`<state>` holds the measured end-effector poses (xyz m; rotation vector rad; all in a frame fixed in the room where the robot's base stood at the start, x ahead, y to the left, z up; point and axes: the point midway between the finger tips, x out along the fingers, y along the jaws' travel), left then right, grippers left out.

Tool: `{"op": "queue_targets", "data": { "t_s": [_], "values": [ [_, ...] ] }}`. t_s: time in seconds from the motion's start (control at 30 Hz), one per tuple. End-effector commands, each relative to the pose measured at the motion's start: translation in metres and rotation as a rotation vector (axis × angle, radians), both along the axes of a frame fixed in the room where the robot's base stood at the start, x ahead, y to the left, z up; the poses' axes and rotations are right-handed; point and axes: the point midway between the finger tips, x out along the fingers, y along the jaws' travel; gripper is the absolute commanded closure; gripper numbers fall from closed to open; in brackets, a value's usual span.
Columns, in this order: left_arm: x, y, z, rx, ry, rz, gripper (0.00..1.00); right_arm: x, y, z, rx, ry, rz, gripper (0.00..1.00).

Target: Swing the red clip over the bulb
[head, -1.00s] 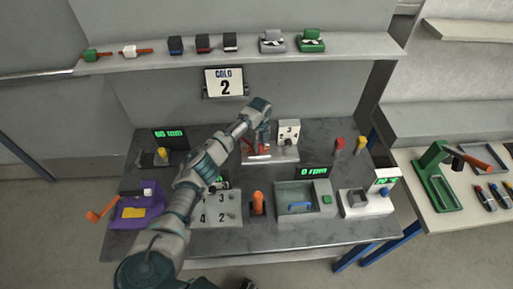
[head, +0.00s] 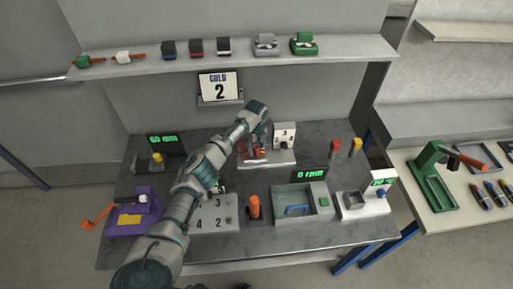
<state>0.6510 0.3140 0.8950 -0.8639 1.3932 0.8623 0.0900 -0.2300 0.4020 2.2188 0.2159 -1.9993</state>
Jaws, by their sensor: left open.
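My left gripper (head: 258,140) is at the back middle of the dark table, just above a light station plate (head: 270,160) with a white box on it. The gripper is open. A small red part (head: 262,150), which looks like the red clip, shows right under and beside the fingers. I cannot tell whether the fingers touch it. The bulb is not clear to me; the gripper and arm cover part of this station. My right gripper is not in view.
The white box (head: 284,135) stands right of the gripper. A sign reading COLD 2 (head: 219,88) is behind. In front stand a numbered plate (head: 228,203), an orange post (head: 254,207) and a grey basin (head: 293,213). A shelf (head: 350,50) runs above.

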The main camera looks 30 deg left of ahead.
Motion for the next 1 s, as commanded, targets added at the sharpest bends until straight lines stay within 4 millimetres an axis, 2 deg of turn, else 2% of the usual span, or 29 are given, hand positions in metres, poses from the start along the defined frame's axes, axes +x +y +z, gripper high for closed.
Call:
{"op": "queue_targets", "data": {
  "t_s": [0.17,0.5,0.7,1.0],
  "values": [
    [0.0,0.0,0.009,0.0,-0.001,0.001,0.45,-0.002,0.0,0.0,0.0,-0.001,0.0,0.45],
    [0.002,0.0,0.08,0.0,-0.003,0.0,0.45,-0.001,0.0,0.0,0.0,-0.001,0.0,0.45],
    [0.002,0.001,0.11,0.0,-0.001,0.0,0.45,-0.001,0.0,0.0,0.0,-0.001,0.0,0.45],
    [0.002,0.0,0.118,0.0,0.001,0.0,0.45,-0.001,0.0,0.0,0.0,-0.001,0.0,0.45]
  ]
}}
